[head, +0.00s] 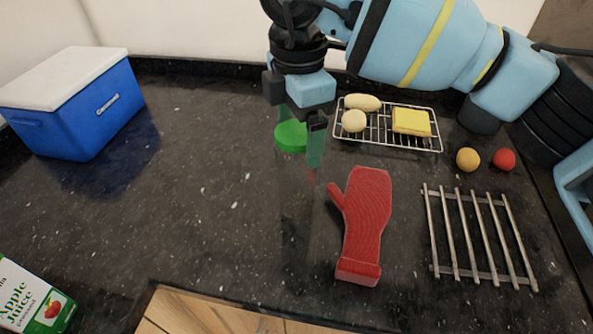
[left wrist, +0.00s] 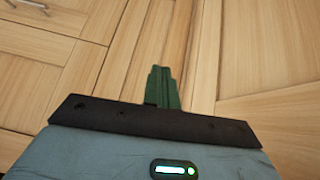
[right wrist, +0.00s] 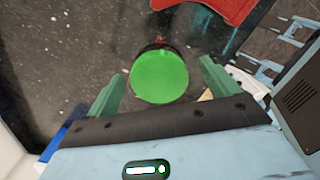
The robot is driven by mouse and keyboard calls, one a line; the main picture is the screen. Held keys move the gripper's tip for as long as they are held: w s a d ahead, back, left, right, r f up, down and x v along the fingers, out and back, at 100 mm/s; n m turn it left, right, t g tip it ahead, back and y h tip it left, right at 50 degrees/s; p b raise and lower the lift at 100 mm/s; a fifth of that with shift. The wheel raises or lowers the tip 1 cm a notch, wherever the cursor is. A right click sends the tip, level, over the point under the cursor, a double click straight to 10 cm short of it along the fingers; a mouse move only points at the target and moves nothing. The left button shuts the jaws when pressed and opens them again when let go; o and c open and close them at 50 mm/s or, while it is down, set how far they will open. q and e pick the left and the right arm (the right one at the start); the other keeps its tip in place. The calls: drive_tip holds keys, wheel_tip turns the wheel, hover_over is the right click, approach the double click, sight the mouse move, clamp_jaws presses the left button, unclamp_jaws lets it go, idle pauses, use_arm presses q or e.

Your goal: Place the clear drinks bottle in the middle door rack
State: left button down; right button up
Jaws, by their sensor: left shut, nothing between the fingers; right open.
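The clear drinks bottle stands upright on the dark counter in the head view, its green cap (head: 291,137) showing best and its see-through body (head: 293,205) hard to make out. My right gripper (head: 302,150) is open above it, pointing down, with its fingers around cap height. In the right wrist view the green cap (right wrist: 160,76) lies between and just beyond the two open fingers (right wrist: 160,90), with no clear contact. My left gripper (left wrist: 162,85) is shut and empty, in front of pale wooden cabinet fronts. The middle door rack is not in view.
A red oven mitt (head: 367,225) lies right of the bottle, with a metal rack (head: 478,240) beyond. A wire tray (head: 375,140) holds food behind. The counter left of the bottle is clear.

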wheel_tip(320, 180, down, 3)
drive_tip(key=shift+a+f, duration=0.1)
drive_tip(key=c, duration=1.8)
wheel_tip(320, 180, up, 10)
drive_tip(key=shift+r, duration=0.1)
